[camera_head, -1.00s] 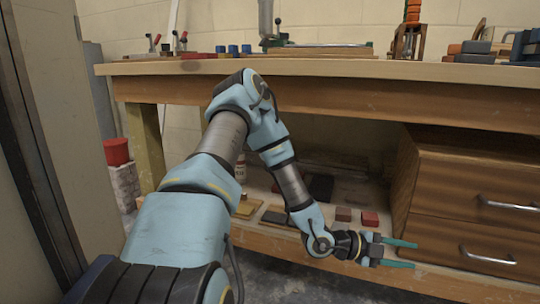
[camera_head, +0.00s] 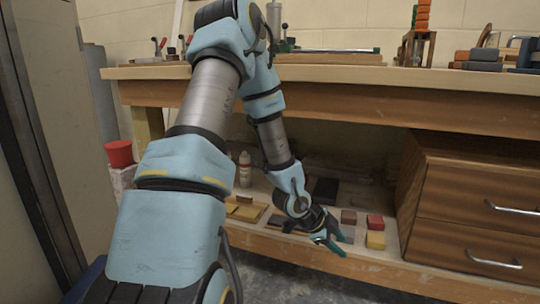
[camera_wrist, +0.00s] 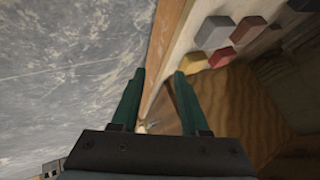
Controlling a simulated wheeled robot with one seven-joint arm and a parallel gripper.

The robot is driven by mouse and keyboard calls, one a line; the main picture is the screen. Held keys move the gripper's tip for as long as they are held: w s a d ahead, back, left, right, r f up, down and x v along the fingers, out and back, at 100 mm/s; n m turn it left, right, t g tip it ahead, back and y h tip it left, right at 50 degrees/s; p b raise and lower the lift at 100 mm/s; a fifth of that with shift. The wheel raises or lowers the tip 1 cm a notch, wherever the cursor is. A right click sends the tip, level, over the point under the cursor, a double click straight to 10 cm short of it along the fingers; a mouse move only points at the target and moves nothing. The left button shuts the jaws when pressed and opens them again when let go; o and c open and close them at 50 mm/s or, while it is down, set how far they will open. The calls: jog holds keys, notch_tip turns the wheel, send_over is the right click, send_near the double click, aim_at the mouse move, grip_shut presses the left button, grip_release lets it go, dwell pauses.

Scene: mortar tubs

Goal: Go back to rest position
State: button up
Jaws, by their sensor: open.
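My gripper (camera_head: 334,241) hangs in front of the low shelf under the workbench in the head view, its green fingers pointing down and to the right. In the wrist view my gripper (camera_wrist: 160,74) shows its two green fingers spread apart with nothing between them. The shelf's front edge and the grey floor lie beyond the fingers. My arm bends upward at the elbow and then comes down to the gripper.
Red (camera_head: 375,222) and yellow (camera_head: 376,240) blocks lie on the low shelf near the gripper. A wooden drawer unit (camera_head: 470,205) stands at right. A red bucket (camera_head: 119,154) is at left. Floor in front is clear.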

jog(key=s+a+r+n+y+p, duration=0.1)
jog(key=a+r+n+y, duration=0.1)
jog(key=a+r+n, duration=0.4)
jog(key=a+r+n+y, duration=0.1)
jog(key=a+n+y, duration=0.2)
jog(key=a, duration=0.5)
jog(key=s+a+r+n+y+p, duration=0.1)
jog(key=a+r+n+y, duration=0.1)
jog(key=a+r+n, duration=0.4)
jog(key=s+a+r+n+g, duration=0.1)
jog(key=s+a+r+n, duration=0.3)
jog(key=s+a+n, duration=0.25)
notch_tip(320, 180, up, 37)
jog(key=d+p, duration=0.1)
jog(key=p, duration=3.7)
jog(key=shift+r+m+y+p, duration=0.15)
jog(key=shift+m+y+p, duration=0.15)
jog(key=shift+m+p, duration=0.05)
